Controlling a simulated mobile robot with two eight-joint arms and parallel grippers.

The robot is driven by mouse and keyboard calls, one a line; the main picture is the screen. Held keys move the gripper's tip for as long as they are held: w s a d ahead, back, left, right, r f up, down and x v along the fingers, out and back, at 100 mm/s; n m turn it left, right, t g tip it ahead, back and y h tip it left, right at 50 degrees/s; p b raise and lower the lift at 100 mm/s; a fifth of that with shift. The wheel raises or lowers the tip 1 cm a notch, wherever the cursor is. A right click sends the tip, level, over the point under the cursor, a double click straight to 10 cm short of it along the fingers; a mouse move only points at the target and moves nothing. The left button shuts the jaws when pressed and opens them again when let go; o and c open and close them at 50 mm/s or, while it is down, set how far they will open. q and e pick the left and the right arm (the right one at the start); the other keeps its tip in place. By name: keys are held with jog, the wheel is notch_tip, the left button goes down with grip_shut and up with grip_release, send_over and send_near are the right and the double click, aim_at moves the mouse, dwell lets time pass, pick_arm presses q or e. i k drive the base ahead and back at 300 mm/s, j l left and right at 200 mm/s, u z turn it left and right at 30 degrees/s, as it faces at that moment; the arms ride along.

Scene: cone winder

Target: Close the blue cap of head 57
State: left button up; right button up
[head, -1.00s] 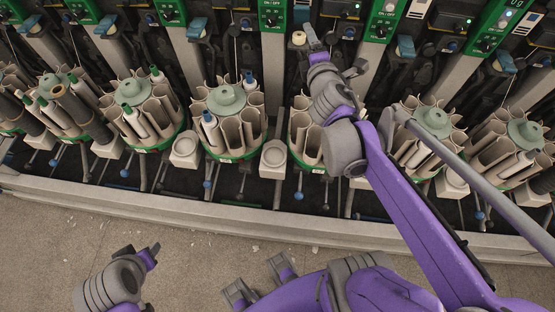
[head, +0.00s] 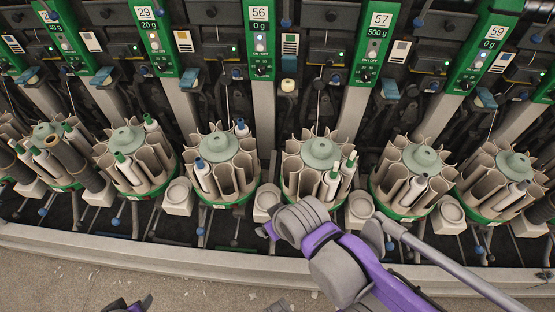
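The panel marked 57 (head: 378,22) is green and reads 500 g, at the upper right of centre. A blue cap (head: 390,89) shows just right of its column. A small cream piece (head: 288,85) sits left of that column, where neighbouring places show blue caps. I cannot tell whether head 57's cap is open or shut. My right arm reaches in from the lower right; its grey wrist is below the middle round magazine, well away from the caps. The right fingertips are hidden or too unclear. Only parts of my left gripper (head: 130,305) show at the bottom edge.
Round magazines with cream pockets and tubes, such as the middle one (head: 320,155), stand in a row below the panels. White cup-like blocks (head: 178,195) stand between them. A long pale ledge (head: 140,255) runs along the front, with bare floor before it.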

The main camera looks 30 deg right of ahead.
aim_at(289, 62)
jog(key=z, duration=1.3)
